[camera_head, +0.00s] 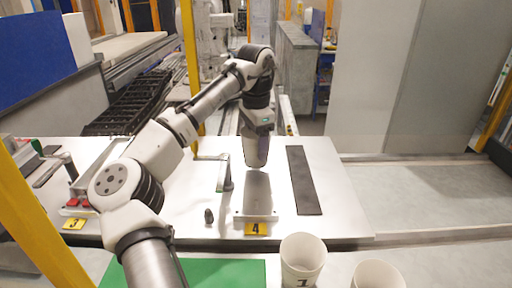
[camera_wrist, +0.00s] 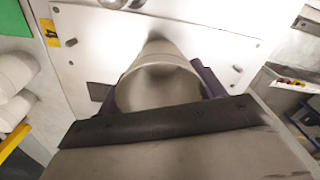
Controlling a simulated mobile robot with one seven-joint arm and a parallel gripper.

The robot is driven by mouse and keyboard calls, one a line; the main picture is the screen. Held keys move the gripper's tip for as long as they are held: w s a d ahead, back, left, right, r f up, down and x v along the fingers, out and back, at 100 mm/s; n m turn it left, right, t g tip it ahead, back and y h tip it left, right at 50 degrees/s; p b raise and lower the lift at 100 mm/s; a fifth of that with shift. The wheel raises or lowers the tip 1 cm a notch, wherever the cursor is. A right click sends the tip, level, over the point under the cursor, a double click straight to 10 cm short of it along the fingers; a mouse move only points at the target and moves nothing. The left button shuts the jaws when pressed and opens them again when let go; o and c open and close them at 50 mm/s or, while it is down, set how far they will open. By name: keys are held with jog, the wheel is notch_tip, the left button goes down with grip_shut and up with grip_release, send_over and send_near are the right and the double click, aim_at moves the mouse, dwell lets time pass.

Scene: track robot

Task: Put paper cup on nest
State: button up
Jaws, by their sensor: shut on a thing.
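My gripper (camera_head: 257,133) is shut on a pale grey paper cup (camera_head: 256,153), which hangs below it over the work table. In the wrist view the cup (camera_wrist: 158,80) sits between the two dark fingers, its wide open end toward the camera. The cup is above the far end of a grey metal plate (camera_head: 257,190) at the station with the yellow label 4 (camera_head: 255,229). I cannot tell whether the cup touches anything below. No part is plainly marked as the nest; the plate at label 4 may be it.
A white cup marked 1 (camera_head: 302,260) and another white cup (camera_head: 377,275) stand at the front. A dark strip (camera_head: 304,180) lies right of the plate.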

jog(key=shift+f, duration=0.95)
jog(key=shift+f, duration=0.15)
jog(key=o, duration=1)
jog(key=shift+c, duration=0.2)
notch_tip(320, 180, up, 12)
